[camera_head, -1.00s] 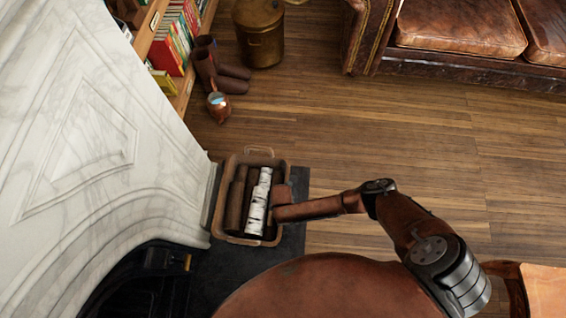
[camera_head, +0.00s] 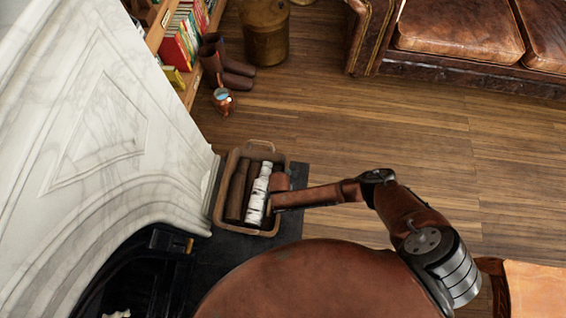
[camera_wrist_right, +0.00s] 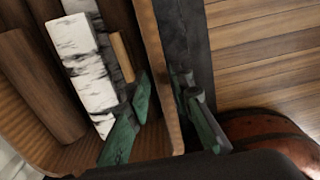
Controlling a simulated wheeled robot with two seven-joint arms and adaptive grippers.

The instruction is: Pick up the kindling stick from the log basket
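The kindling stick (camera_wrist_right: 122,57) is a short tan piece in the right wrist view. It lies in the log basket (camera_wrist_right: 151,50) beside a white birch log (camera_wrist_right: 82,60), close to the basket's near wall. My right gripper (camera_wrist_right: 164,82) is open, its green-padded fingers apart. One finger shows over the basket's inside just below the stick, the other over the dark strip outside the wall. My left gripper is not in view.
Dark brown logs (camera_wrist_right: 35,85) fill the basket's other side. A marble fireplace (camera_head: 105,140) stands left of the basket, with a dark hearth (camera_head: 225,262) below. The wood floor (camera_head: 400,130) to the right is open.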

